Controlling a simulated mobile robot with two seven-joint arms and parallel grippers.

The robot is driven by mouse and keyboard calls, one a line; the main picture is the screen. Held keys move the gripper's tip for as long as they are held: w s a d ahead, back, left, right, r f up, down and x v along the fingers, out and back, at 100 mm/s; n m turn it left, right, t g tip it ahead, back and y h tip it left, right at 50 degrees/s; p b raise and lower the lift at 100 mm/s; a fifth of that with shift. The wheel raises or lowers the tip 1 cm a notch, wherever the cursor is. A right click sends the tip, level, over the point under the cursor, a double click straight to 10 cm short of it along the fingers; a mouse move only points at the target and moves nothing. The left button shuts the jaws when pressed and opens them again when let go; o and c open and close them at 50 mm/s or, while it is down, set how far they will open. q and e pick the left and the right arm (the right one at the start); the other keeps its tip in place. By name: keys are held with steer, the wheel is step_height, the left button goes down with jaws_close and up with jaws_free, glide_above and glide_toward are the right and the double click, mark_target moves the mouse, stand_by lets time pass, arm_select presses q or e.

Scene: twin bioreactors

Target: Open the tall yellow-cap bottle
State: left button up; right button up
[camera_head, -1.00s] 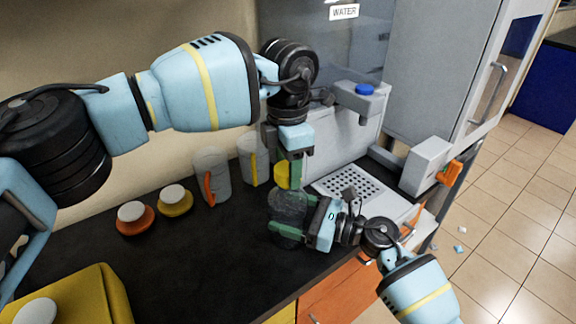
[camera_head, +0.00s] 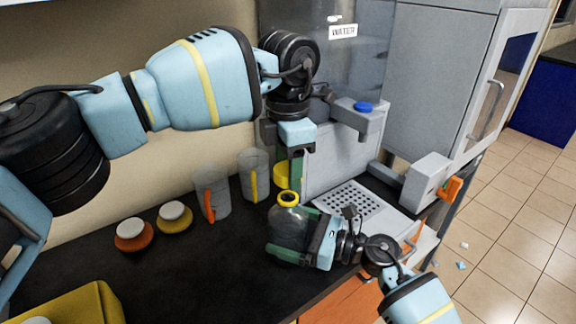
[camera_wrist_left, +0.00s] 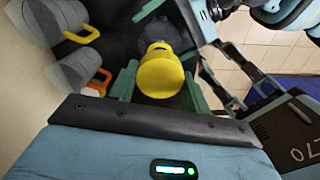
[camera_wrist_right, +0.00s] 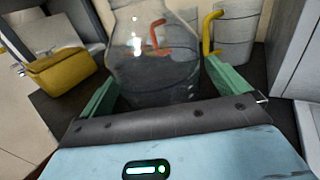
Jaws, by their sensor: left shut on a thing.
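The tall clear bottle (camera_head: 290,225) stands on the dark counter, its open mouth and yellow neck ring showing. The yellow cap (camera_head: 282,178) is apart from it, just above the mouth. My left gripper (camera_head: 290,170) is shut on the cap; in the left wrist view the cap (camera_wrist_left: 160,74) sits between the green fingers, with the bottle (camera_wrist_left: 166,32) partly hidden behind it.
Two grey jugs, one with an orange handle (camera_head: 211,197) and one with a yellow handle (camera_head: 252,172), stand behind the bottle. Two white-topped jars, orange (camera_head: 133,240) and yellow (camera_head: 174,222), are left. A grey dispenser with a perforated tray (camera_head: 348,200) stands right.

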steer(key=shift+s+d, duration=0.2)
steer(key=shift+d, duration=0.35)
arm_select(q)
steer(key=shift+f+b, duration=0.3)
steer(key=shift+f, duration=0.5)
arm_select(e)
steer(key=v, duration=1.1)
arm_select(q)
steer(key=shift+f, duration=0.1)
arm_select(e)
steer(key=shift+f, duration=0.1)
